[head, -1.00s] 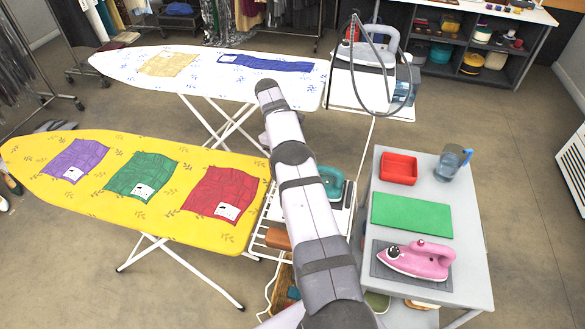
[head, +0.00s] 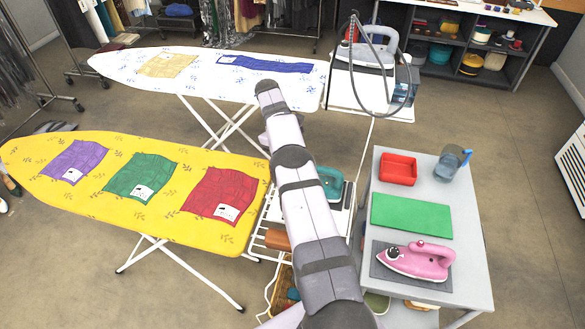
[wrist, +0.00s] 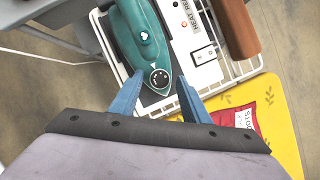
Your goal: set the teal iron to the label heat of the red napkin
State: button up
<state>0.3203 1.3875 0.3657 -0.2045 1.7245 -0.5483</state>
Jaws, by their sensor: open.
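The teal iron (wrist: 141,40) rests on a dark plate on a white wire rack at the end of the yellow board. A round black dial (wrist: 159,78) with white marks is at its near end in the wrist view. In the head view the iron (head: 330,180) is partly hidden by my arm. The red napkin (head: 222,195) lies on the yellow board with a white label (head: 227,212), too small to read here. A corner of the napkin (wrist: 247,118) shows in the wrist view. My gripper (wrist: 156,92) is open, its blue fingers either side of the dial, apparently not touching it.
A white panel (wrist: 195,35) with a switch and a brown cylinder (wrist: 238,28) sit beside the iron. A grey cart (head: 470,265) at right holds a pink iron (head: 417,261), green mat (head: 411,215), red tray (head: 398,168) and blue jug (head: 452,162).

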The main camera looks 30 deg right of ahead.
jog(key=shift+r, duration=0.1)
notch_tip(320, 180, up, 10)
jog(key=p, duration=0.5)
dwell(0.4)
